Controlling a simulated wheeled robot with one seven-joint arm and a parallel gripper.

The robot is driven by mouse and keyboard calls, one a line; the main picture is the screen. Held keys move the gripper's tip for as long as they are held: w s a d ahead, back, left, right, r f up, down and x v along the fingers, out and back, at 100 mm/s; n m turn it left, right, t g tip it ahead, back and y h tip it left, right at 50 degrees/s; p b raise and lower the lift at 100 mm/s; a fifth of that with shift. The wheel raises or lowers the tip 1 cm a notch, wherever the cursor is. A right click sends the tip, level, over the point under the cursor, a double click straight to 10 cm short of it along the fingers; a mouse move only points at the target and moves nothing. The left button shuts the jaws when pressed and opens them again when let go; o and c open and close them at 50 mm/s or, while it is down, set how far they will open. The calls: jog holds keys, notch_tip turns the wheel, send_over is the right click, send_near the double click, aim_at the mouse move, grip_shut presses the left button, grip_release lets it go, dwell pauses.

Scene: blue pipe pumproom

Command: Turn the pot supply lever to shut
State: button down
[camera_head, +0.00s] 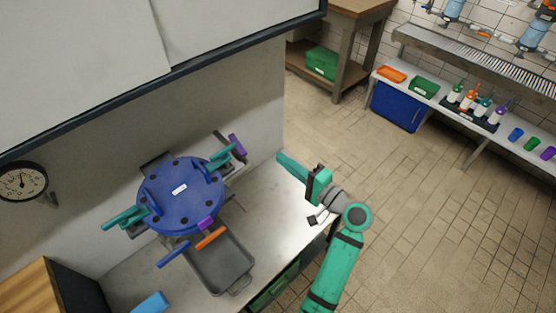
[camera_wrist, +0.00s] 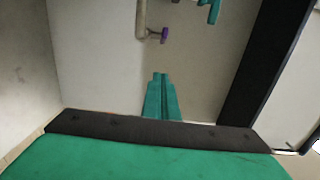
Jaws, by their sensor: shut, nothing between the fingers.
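A blue round pot with a bolted lid (camera_head: 180,192) and teal clamp handles stands by the wall on the left in the head view. A purple lever (camera_head: 237,145) sits on a pipe at its upper right; in the wrist view the purple handle (camera_wrist: 163,35) is on a bent beige pipe. An orange lever (camera_head: 211,237) and a blue lever (camera_head: 172,254) show at the pot's front. I cannot tell which is the pot supply lever. My gripper (camera_head: 281,158) is right of the pot, apart from the levers. Its teal fingers (camera_wrist: 161,76) are shut and empty.
A grey tray (camera_head: 222,267) lies on the pale bench before the pot. A blue item (camera_head: 150,303) lies at the bench's front. A wall gauge (camera_head: 21,181) is at left. Bare bench lies between tray and gripper. The tiled floor (camera_head: 430,170) is open at right.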

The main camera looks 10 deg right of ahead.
aim_at(238, 148)
jog(key=w+a, duration=0.4)
jog(key=a, duration=0.4)
jog(key=shift+w+a, duration=0.35)
jog(key=shift+d, duration=0.1)
jog(key=shift+s+a+m+t+h, duration=0.25)
jog(key=shift+m+t+h, duration=0.15)
jog(key=shift+h, duration=0.1)
